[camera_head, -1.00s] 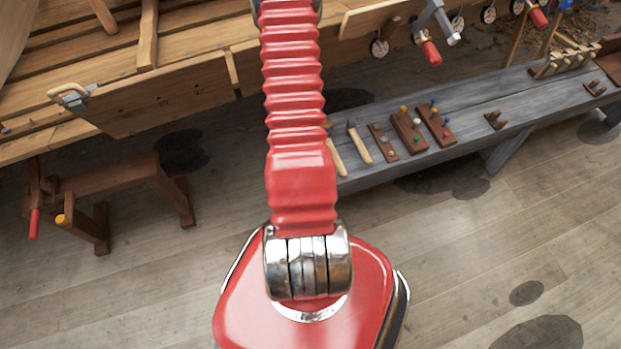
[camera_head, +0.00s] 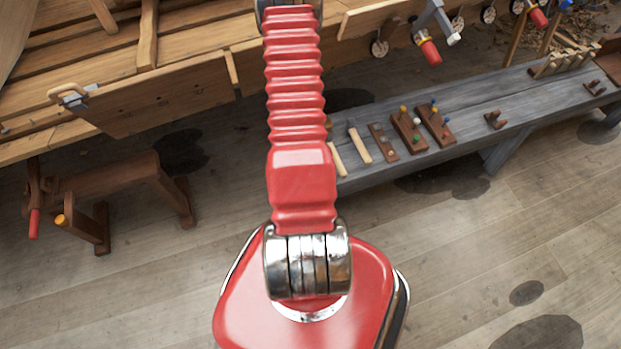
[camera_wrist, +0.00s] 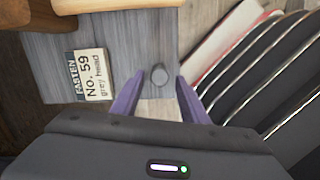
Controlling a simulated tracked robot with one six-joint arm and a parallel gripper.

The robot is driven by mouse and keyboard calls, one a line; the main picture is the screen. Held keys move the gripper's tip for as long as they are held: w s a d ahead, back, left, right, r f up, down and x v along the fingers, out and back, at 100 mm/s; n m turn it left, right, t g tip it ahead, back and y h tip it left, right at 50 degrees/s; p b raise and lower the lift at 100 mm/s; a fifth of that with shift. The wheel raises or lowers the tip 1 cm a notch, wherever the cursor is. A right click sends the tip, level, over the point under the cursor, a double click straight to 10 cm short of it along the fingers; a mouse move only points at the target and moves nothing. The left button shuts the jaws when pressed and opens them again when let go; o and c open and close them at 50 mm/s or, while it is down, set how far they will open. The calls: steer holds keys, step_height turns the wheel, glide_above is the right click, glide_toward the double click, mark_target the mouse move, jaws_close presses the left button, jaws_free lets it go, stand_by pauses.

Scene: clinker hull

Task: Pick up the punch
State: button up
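A small round grey head (camera_wrist: 159,75) shows end-on in the wrist view, on the grey bench plank (camera_wrist: 140,40). It may be the punch; its length below the head cannot be seen. A label (camera_wrist: 88,75) beside it on the left reads "FASTEN No. 59 grey head". My gripper (camera_wrist: 159,82) is open, its purple fingers to the left and right of the grey head. I see a gap on both sides, and the head lies level with the fingertips. In the head view my red arm hides the gripper.
Wooden pieces (camera_wrist: 115,3) lie at the wrist view's top edge. In the head view the grey bench (camera_head: 470,105) carries two tools with pale handles (camera_head: 360,146) and brown peg blocks (camera_head: 409,132). A wooden trestle (camera_head: 115,180) stands left; the wooden hull (camera_head: 180,85) is behind.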

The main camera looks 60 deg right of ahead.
steer(key=shift+s+d+f, duration=0.15)
steer(key=shift+f, duration=0.85)
steer(key=shift+s+d+f, duration=0.1)
steer(key=shift+f, duration=0.9)
steer(key=shift+c, duration=0.4)
jaws_close()
